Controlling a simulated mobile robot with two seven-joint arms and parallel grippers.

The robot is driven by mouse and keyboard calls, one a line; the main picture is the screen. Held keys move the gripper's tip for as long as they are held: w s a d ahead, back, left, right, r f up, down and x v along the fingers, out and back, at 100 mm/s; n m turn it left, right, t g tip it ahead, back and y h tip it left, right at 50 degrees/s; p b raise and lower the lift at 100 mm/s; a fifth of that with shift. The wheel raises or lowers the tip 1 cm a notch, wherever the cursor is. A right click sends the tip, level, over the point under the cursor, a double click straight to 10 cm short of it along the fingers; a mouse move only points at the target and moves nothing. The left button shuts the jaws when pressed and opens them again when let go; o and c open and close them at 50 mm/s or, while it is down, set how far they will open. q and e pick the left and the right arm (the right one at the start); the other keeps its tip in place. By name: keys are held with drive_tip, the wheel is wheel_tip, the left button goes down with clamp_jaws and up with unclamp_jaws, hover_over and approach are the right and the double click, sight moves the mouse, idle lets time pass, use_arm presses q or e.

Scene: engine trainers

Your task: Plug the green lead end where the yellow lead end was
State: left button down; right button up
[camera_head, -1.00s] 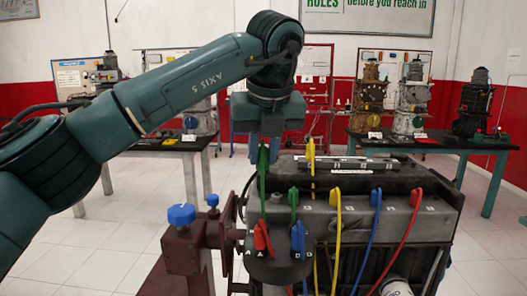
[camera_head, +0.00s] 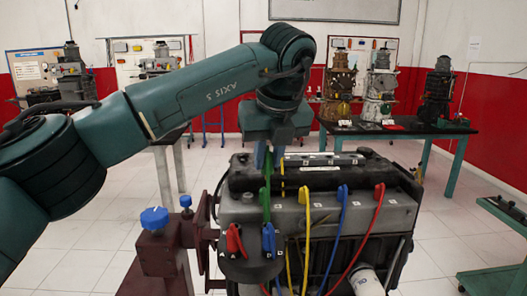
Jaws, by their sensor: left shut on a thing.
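My left gripper (camera_head: 268,146) points down above the near left end of the engine block, shut on a green lead end (camera_head: 268,168). The held end hangs above the distributor cap (camera_head: 252,268). In this view it overlaps another green lead end (camera_head: 265,202) on the engine's top row, so their outlines are hard to separate. A yellow lead end (camera_head: 282,172) stands upright just right of the gripper, farther back. Red (camera_head: 234,240) and blue (camera_head: 268,238) lead ends stand in the cap. The cap's other sockets are hard to see. My right gripper is out of view.
Yellow (camera_head: 306,195), blue (camera_head: 342,193) and red (camera_head: 379,191) lead ends stand along the engine top (camera_head: 325,213), their cords hanging in front. A maroon stand with a blue knob (camera_head: 154,218) is at left. Benches with other engines stand behind. Open floor lies around.

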sight(269, 174)
use_arm(q)
drive_tip(key=shift+f+b, duration=1.9)
drive_tip(key=shift+f, duration=0.35)
